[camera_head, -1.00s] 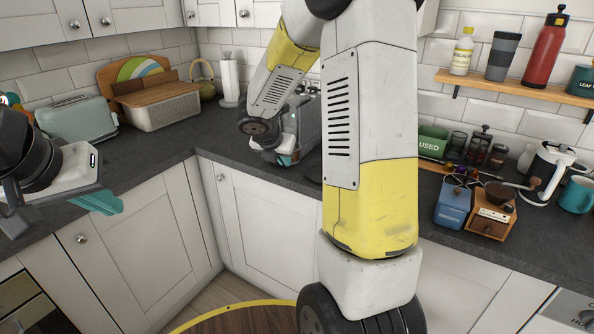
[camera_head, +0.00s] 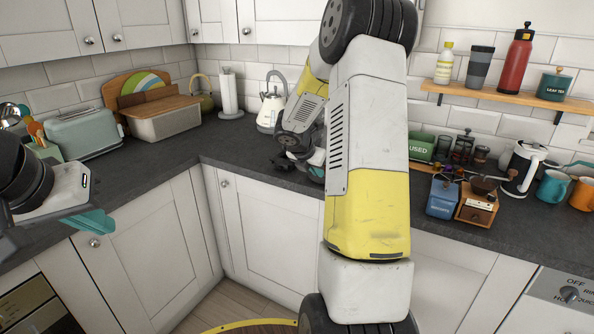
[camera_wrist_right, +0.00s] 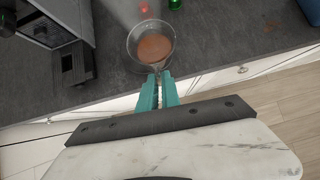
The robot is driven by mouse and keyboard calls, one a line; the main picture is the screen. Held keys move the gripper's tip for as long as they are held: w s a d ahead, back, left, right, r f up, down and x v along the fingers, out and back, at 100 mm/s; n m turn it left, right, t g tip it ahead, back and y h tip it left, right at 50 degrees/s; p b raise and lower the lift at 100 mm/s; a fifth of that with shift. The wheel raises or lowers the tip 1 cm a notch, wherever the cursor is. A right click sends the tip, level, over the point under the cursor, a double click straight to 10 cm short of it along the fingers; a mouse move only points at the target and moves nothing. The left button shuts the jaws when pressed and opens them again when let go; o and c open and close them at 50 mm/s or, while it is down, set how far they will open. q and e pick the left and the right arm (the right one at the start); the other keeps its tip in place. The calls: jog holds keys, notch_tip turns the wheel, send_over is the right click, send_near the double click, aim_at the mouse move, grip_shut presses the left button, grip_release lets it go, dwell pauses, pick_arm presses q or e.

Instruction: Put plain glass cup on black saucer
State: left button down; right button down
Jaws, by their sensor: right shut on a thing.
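The plain glass cup (camera_wrist_right: 137,37), clear with something brown inside, shows in the right wrist view. My right gripper (camera_wrist_right: 159,76) has its teal fingers shut on the cup's near rim side, close to the worktop's front edge. Whether the cup touches the worktop is unclear. In the head view my right gripper is mostly hidden behind my own arm, and the cup cannot be made out. My left gripper (camera_head: 92,221) is at the left, over the worktop's front edge, apart from other things; its finger gap cannot be seen. I cannot make out the black saucer.
A grey machine (camera_wrist_right: 48,20) stands left of the cup. A cream kettle (camera_head: 270,111) stands in the back corner. A blue tin (camera_head: 442,198) and a wooden grinder (camera_head: 477,204) stand right of my arm.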

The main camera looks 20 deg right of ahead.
jog(key=w, duration=0.1)
jog(key=w+d, duration=0.1)
jog(key=w, duration=0.1)
jog(key=w+d, duration=0.1)
jog(key=w, duration=0.1)
jog(key=shift+d+f, duration=0.1)
jog(key=shift+f, duration=1.85)
jog(key=shift+f, duration=0.1)
jog(key=c, duration=1.6)
grip_release()
jog(key=shift+f, duration=0.1)
jog(key=shift+o, duration=0.2)
